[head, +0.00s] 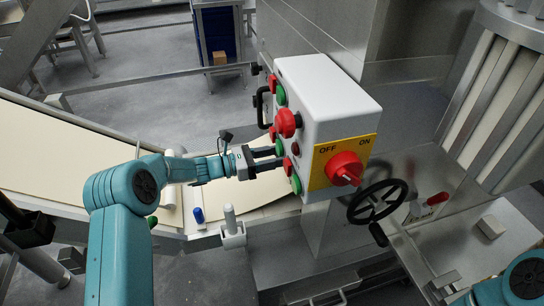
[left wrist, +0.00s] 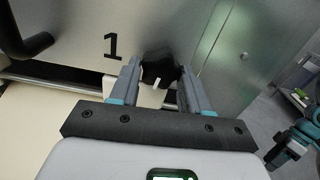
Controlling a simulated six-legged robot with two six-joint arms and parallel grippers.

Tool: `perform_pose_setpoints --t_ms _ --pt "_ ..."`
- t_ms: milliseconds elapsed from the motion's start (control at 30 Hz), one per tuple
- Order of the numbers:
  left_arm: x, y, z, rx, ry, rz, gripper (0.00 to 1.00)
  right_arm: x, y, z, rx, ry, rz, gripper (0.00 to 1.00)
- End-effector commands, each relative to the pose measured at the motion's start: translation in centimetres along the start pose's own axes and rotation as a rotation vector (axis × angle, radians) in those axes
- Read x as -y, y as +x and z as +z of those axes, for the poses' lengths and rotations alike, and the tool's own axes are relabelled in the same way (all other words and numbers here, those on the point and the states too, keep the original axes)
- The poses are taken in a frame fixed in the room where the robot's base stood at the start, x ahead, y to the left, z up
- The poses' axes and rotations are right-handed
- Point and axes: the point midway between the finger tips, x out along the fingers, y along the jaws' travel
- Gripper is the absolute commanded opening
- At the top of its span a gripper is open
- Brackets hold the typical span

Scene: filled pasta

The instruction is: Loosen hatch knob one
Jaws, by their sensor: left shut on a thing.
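Hatch knob one is a black knob (left wrist: 158,70) with a small white mark, on a metal panel beside a black "1" in the left wrist view. My left gripper (left wrist: 157,90) is shut on it, one finger on each side. In the head view my left gripper (head: 278,158) reaches in from the left, beside the control box; the knob cannot be made out there.
A white control box (head: 325,95) with buttons and a red OFF/ON switch (head: 345,168) stands close by my left gripper. A black handwheel (head: 378,201) is right of it. A black handle (left wrist: 28,42) is left of the knob. A pale conveyor belt (head: 60,145) runs at left.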

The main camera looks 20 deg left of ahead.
Motion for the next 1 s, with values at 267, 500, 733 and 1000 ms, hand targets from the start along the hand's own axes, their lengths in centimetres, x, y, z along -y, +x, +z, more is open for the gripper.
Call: perform_pose_setpoints --t_ms 267,500,733,1000 --pt "0.0 0.0 -0.1 -0.002 0.000 0.000 0.71 0.0 0.0 0.0 0.000 0.000 0.000 0.43" --pt "0.0 -0.5 -0.1 -0.002 0.001 0.001 0.71 0.0 0.0 0.0 0.000 0.000 0.000 0.43" --pt "-0.1 -4.9 -0.1 -0.001 0.001 0.005 0.71 -0.1 0.3 0.0 0.000 0.000 0.000 0.43" --pt "-0.1 -12.0 -0.2 -0.003 0.000 0.005 0.71 -0.2 0.6 0.0 0.000 0.000 0.000 0.43"
